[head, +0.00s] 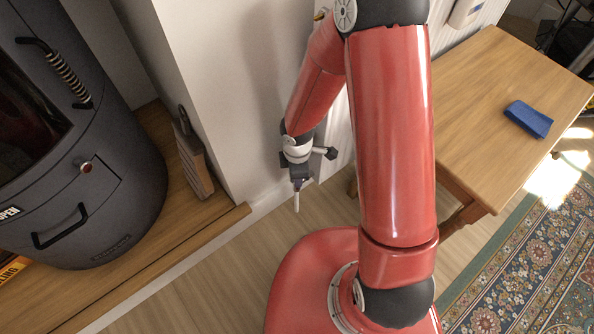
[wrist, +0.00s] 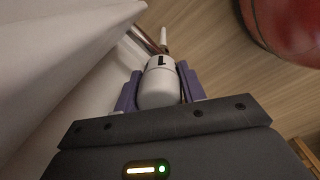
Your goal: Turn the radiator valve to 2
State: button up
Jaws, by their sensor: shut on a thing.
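The radiator valve (wrist: 158,88) is a white rounded knob in the middle of the wrist view. A dark mark that looks like a 1 shows near its far end. My gripper (wrist: 160,80) is shut on the valve, with one purple finger on each side of it. Beyond the knob are a coppery pipe (wrist: 143,38) and a slim white end piece (wrist: 164,40). In the head view my gripper (head: 300,180) points down low beside the wall, and the valve's markings cannot be read there.
A dark stove (head: 90,150) stands on a wooden plinth (head: 170,245) at left. A wooden table (head: 490,100) with a blue object (head: 528,119) is at right. A patterned rug (head: 530,260) lies in front of it. Bare floor (head: 200,280) shows below my gripper.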

jog(key=o, duration=1)
jog(key=r+p, duration=0.1)
jog(key=r, duration=0.3)
jog(key=r+p, duration=0.2)
jog(key=r, duration=0.1)
jog(key=shift+s+r, duration=0.2)
jog(key=shift+r, duration=0.2)
